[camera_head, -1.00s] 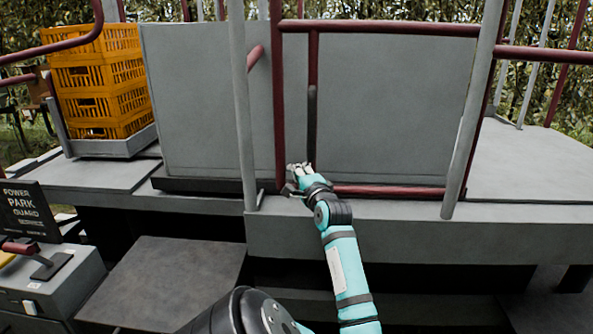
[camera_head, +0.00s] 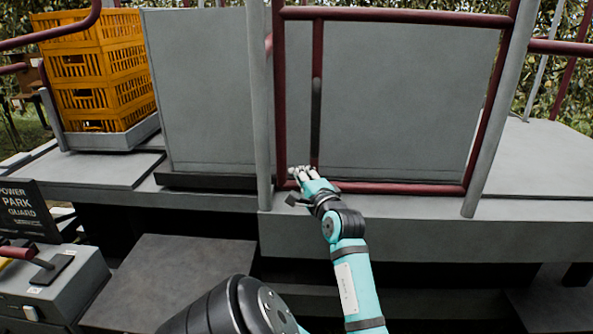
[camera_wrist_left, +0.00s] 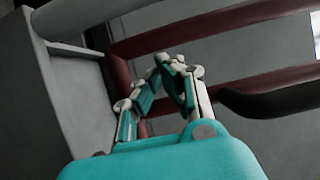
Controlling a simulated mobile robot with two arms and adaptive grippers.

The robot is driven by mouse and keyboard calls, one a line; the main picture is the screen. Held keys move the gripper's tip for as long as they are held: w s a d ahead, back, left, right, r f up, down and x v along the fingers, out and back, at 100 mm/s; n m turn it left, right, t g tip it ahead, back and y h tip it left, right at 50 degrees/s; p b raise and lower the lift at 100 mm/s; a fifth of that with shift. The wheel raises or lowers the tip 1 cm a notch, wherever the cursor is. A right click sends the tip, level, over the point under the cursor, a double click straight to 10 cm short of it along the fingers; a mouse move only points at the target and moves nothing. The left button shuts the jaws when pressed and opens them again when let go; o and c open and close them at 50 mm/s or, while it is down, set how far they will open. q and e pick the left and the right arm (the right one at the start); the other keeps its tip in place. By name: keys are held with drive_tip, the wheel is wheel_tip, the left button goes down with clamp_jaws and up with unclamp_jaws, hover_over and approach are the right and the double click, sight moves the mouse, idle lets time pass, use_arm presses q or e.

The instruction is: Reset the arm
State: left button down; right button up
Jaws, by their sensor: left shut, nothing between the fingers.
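My left gripper (camera_head: 301,173) is at the end of the teal and black left arm, in front of the lower left part of the dark red gate frame (camera_head: 395,187). In the left wrist view the gripper (camera_wrist_left: 168,62) has its fingertips together with nothing between them. Dark red rails (camera_wrist_left: 225,28) pass close behind the fingers there; whether they touch I cannot tell. My right gripper is not in view.
Yellow crates (camera_head: 100,75) are stacked at the left on the platform. A grey post (camera_head: 260,110) stands just left of the gripper. A control box (camera_head: 50,295) is at the lower left. The flat platform at the right (camera_head: 545,155) is clear.

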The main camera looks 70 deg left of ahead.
use_arm(q)
drive_tip(key=d, duration=0.4)
drive_tip(key=shift+w, duration=0.4)
